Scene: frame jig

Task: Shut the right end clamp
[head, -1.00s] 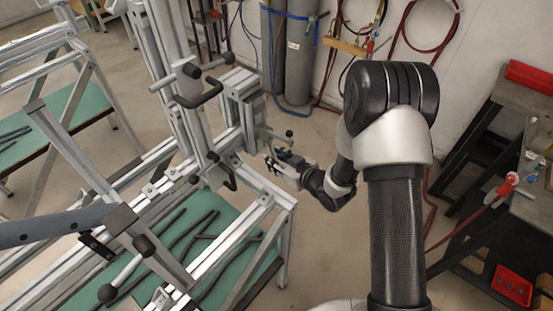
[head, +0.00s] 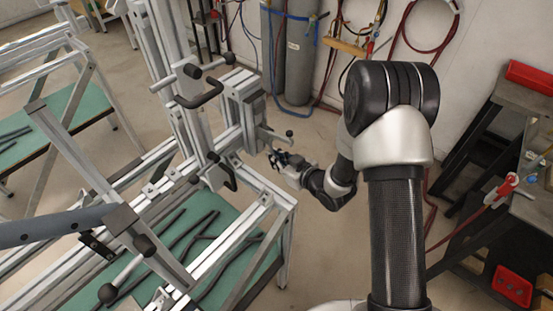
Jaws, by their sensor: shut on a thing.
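The right end clamp (head: 275,137) is at the right end of the jig's upright, a thin grey arm with a dark ball at its tip. My gripper (head: 273,156) is just below it in the head view, to the right of the upright block. Its fingers are small and dark and point left toward the frame. The jaws are shut on a slim part that looks like the clamp's handle. The part between the fingers is mostly hidden and too small to make out clearly.
The aluminium frame jig (head: 258,213) fills the left and middle, with dark handles and beams sticking out. Black bars lie on the green surface (head: 228,218) below. Gas cylinders (head: 299,60) stand behind. A dark bench (head: 530,215) is at right. Bare floor lies around my gripper.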

